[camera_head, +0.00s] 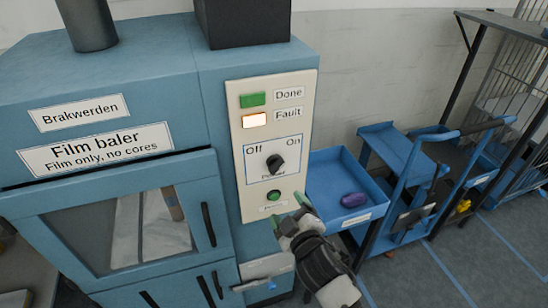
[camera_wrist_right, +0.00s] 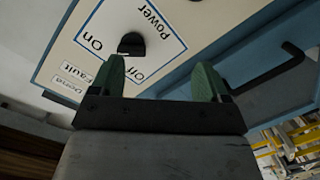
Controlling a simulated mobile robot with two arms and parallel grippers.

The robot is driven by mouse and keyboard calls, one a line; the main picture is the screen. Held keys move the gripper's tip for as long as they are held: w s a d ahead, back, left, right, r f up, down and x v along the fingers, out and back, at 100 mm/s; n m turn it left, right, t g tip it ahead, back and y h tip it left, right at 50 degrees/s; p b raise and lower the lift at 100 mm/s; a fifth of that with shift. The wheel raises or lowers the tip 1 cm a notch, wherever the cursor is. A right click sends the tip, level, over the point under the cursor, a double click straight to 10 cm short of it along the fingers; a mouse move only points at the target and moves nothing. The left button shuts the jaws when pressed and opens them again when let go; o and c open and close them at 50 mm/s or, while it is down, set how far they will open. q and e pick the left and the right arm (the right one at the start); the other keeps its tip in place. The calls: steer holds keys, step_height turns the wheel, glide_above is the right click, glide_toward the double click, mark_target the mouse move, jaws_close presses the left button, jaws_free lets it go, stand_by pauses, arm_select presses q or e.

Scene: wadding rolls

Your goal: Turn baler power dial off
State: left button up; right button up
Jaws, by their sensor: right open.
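The blue film baler has a cream control panel (camera_head: 250,195) on its right front. Its black power dial (camera_head: 274,163) sits in a white square with Off at upper left and On at upper right. The dial's ridge appears to lean toward On. My right gripper (camera_head: 288,212) is open and empty, with green fingertips just below and right of the dial, near the panel's lower edge. In the right wrist view the dial (camera_wrist_right: 131,44) lies just beyond the open fingertips (camera_wrist_right: 161,70), apart from them. My left gripper is not in view.
A blue tray (camera_head: 330,167) with a purple object (camera_head: 354,199) stands right of the baler. A blue cart (camera_head: 400,150) stands farther right.

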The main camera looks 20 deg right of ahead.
steer(key=t, duration=0.1)
glide_toward(277, 169)
steer(key=w+p, duration=0.2)
steer(key=w, duration=0.7)
steer(key=shift+w+r, duration=0.1)
steer(key=shift+w, duration=0.15)
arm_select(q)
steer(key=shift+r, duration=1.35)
arm_select(e)
steer(key=shift+w+a, duration=0.15)
steer(key=shift+w, duration=0.5)
steer(key=shift+c, duration=0.4)
steer(key=c, duration=0.9)
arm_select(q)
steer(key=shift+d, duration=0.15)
arm_select(e)
steer(key=shift+o, duration=0.2)
